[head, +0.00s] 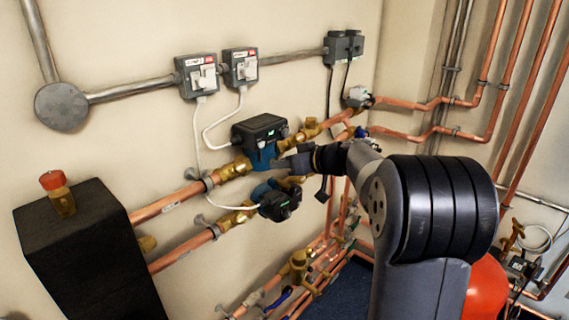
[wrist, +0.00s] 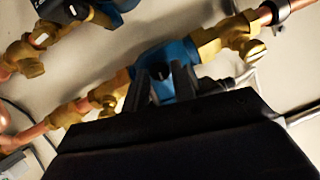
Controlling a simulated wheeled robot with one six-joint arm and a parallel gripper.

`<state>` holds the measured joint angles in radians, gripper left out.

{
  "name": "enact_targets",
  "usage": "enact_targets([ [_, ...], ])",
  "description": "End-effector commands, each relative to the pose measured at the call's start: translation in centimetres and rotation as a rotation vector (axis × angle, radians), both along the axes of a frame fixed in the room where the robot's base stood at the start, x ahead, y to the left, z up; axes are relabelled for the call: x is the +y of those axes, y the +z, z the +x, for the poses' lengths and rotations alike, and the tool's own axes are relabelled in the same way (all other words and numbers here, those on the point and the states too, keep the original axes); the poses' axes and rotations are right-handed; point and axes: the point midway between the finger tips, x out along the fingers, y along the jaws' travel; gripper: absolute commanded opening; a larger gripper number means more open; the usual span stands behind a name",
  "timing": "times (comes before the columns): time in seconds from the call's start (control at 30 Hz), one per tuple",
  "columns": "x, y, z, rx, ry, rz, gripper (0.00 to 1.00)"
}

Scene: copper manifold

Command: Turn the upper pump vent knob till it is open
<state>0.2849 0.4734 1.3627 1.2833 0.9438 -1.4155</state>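The upper pump (head: 262,138) has a black control box and a blue body and sits in the upper copper pipe on the wall. My gripper (head: 286,162) is at the right side of its blue body in the head view. In the wrist view, the two fingers of my gripper (wrist: 160,88) stand apart in front of a blue pump body (wrist: 178,52). A small dark knob (wrist: 161,89) shows between them. I cannot tell whether the fingers touch it or how far it is turned. The knob is hidden in the head view.
A lower pump (head: 279,203) sits close below on the lower pipe. Brass valves (head: 234,168) flank the pumps. White cables (head: 210,138) hang from grey switch boxes (head: 197,75). A black box (head: 85,250) stands at left, and a red vessel (head: 486,290) is at right.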

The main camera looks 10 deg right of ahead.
Motion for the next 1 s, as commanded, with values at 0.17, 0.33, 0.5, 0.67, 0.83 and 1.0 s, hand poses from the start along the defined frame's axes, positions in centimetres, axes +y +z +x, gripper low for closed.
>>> enact_targets([
  [0.17, -0.01, 0.01, -0.01, 0.000, 0.000, 0.000, 0.11],
  [0.33, 0.00, 0.01, -0.02, 0.000, 0.000, 0.000, 0.00],
  [0.5, -0.03, -0.04, -0.01, 0.007, 0.000, 0.010, 0.00],
  [0.67, -0.10, -0.16, 0.04, 0.033, 0.000, 0.047, 0.00],
  [0.83, -0.18, -0.33, 0.11, 0.093, 0.000, 0.130, 0.00],
  [1.0, -0.37, -0.44, 0.21, 0.179, 0.000, 0.248, 0.00],
])
